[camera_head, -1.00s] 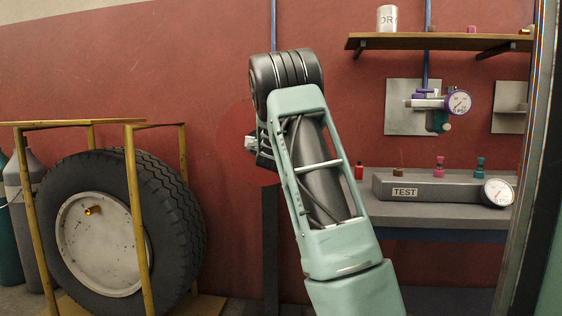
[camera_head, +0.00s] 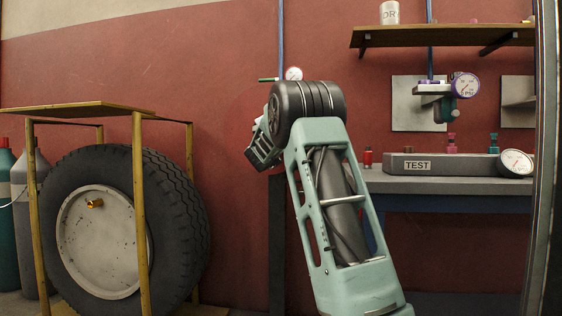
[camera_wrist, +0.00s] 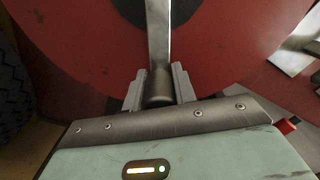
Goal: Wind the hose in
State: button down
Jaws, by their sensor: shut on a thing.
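The hose reel shows as a large red disc (camera_wrist: 85,45) with a dark centre (camera_wrist: 180,8) in the wrist view. A grey metal crank arm (camera_wrist: 158,35) runs down from near the centre to a dark handle (camera_wrist: 159,88). My gripper (camera_wrist: 158,84) has one finger on each side of this handle and is shut on it. In the head view my gripper (camera_head: 262,146) is left of my dark wrist joint, seen from outside, and my arm hides the handle and most of the reel. I cannot make out the hose on the reel.
A large tyre (camera_head: 185,215) stands in a yellow frame (camera_head: 142,210) at left, with gas bottles (camera_head: 22,215) beyond. At right are a workbench (camera_head: 450,185) with a test block (camera_head: 440,166), a wall regulator (camera_head: 447,98) and a shelf (camera_head: 440,37). A small gauge (camera_head: 293,73) shows above my wrist.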

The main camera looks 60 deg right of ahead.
aim_at(242, 130)
jog(key=w+a+m+b, duration=0.1)
jog(key=w+m+b, duration=0.1)
jog(key=m, duration=0.3)
jog(key=w+a+r+m+b, duration=0.1)
jog(key=w+a+m+b, duration=0.1)
jog(key=w+m, duration=0.3)
jog(key=w+a+r+m+b, duration=0.1)
jog(key=w+m+b, duration=0.1)
jog(key=m, duration=0.3)
jog(key=shift+w+a+r+b, duration=0.1)
jog(key=shift+w+b, duration=0.05)
jog(key=shift+w, duration=0.3)
jog(key=shift+w+a+r+b, duration=0.1)
jog(key=shift+w+b, duration=0.05)
jog(key=shift+w, duration=0.3)
jog(key=r+m, duration=0.1)
jog(key=w+r+m, duration=0.1)
jog(key=m, duration=0.1)
jog(key=shift+a, duration=0.2)
jog(key=r+m, duration=0.1)
jog(key=r+m+p, duration=0.1)
jog(key=m, duration=0.1)
jog(key=shift+w+a+r, duration=0.1)
jog(key=shift+w+r, duration=0.1)
jog(key=shift+w, duration=0.2)
jog(key=shift+r+m, duration=0.8)
jog(key=shift+m, duration=0.4)
